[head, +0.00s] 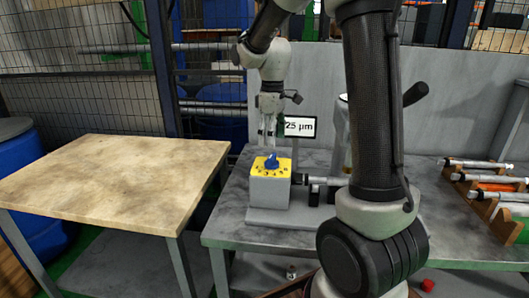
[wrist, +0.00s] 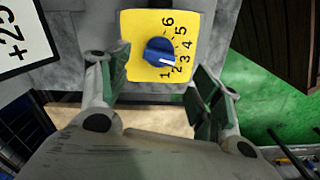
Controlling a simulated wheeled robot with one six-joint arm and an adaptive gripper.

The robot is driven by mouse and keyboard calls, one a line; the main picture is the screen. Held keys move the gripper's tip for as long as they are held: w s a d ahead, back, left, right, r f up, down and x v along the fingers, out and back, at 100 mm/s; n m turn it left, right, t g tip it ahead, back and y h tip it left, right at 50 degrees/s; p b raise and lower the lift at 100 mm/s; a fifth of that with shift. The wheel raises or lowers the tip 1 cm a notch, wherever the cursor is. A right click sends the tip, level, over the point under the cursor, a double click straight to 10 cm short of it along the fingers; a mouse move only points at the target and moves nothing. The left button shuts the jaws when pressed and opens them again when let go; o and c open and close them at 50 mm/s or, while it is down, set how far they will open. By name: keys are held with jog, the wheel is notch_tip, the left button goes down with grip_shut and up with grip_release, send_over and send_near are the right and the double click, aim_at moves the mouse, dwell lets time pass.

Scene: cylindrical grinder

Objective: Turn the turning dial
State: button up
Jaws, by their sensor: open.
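The turning dial is a blue knob (head: 272,161) on the yellow top face of a grey box (head: 269,190). In the wrist view the knob (wrist: 159,52) sits on a yellow plate (wrist: 137,25) numbered 1 to 6. Its white mark points toward the 2 and 3; I cannot tell exactly which. My gripper (head: 267,137) hangs above and just behind the box, pointing down. In the wrist view my gripper (wrist: 157,85) is open and empty, its green-padded fingers apart. The knob lies beyond the fingertips, not visibly touched.
A sign reading 25 µm (head: 300,127) stands behind the box, close to my gripper. A bare table (head: 110,185) is at the left. Shafts on a wooden rack (head: 490,190) lie at the right. My arm hides part of the grinder.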

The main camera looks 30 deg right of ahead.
aim_at(271, 155)
jog(key=shift+w+f, duration=0.15)
jog(key=shift+f, duration=0.1)
notch_tip(271, 155, down, 7)
jog(key=shift+f, duration=0.1)
jog(key=shift+c, duration=0.4)
jog(key=c, duration=0.9)
